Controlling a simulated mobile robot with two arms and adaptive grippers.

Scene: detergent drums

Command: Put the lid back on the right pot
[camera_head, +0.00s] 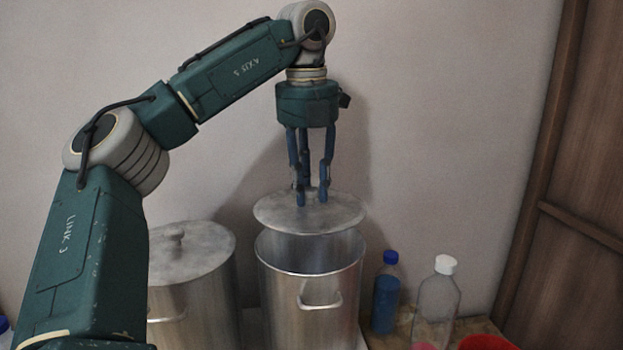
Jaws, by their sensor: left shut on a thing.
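The right pot (312,293) is a tall metal drum with a side handle, and its top is open. A round grey metal lid (275,214) hangs just above its rim, roughly level, with a gap showing at the front. My left gripper (312,199) points down and is shut on the lid at its middle; the fingers hide the lid's knob. The left pot (215,310) stands beside it with its own knobbed lid (196,252) on top. My right gripper is not in view.
A blue bottle with a blue cap (385,297) and a clear bottle with a white cap (437,303) stand right of the right pot. A red container (487,342) is at the bottom right. The wall is behind; a wooden door (580,190) is at right.

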